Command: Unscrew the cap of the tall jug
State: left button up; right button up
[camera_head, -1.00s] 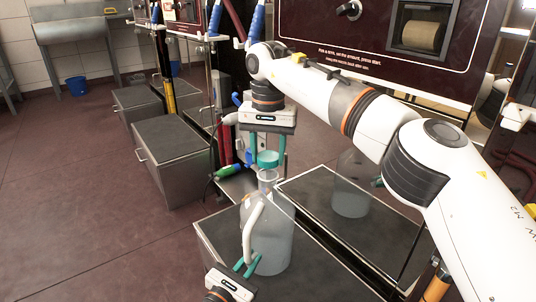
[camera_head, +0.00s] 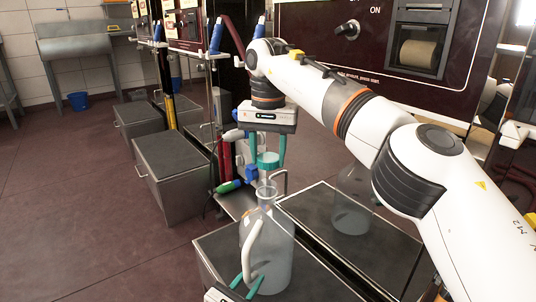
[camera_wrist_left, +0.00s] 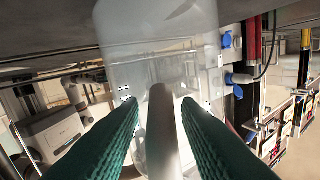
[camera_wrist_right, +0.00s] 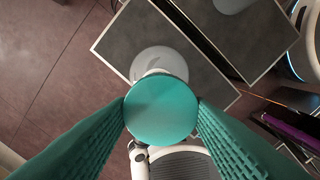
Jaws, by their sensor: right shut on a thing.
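The tall jug (camera_head: 278,250) is translucent and stands upright on a dark-topped box, its narrow neck uncovered. The teal cap (camera_head: 268,160) hangs above the jug's mouth with a visible gap. My right gripper (camera_head: 267,150) is shut on the cap from above. In the right wrist view the cap (camera_wrist_right: 161,108) sits between the two teal fingers and hides most of the jug (camera_wrist_right: 158,58) below. My left gripper (camera_head: 246,282) is low at the jug's pale handle (camera_head: 251,243). In the left wrist view its fingers stand either side of the handle (camera_wrist_left: 162,125), with small gaps showing.
The dark box top (camera_head: 225,247) is clear around the jug. A dark red machine panel (camera_head: 345,55) stands behind my right arm. A pale jug shape (camera_head: 351,215) at the right looks like a reflection. More metal boxes (camera_head: 172,165) stand at the left, with open floor beside them.

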pick_arm(q)
jog(key=shift+o, duration=0.8)
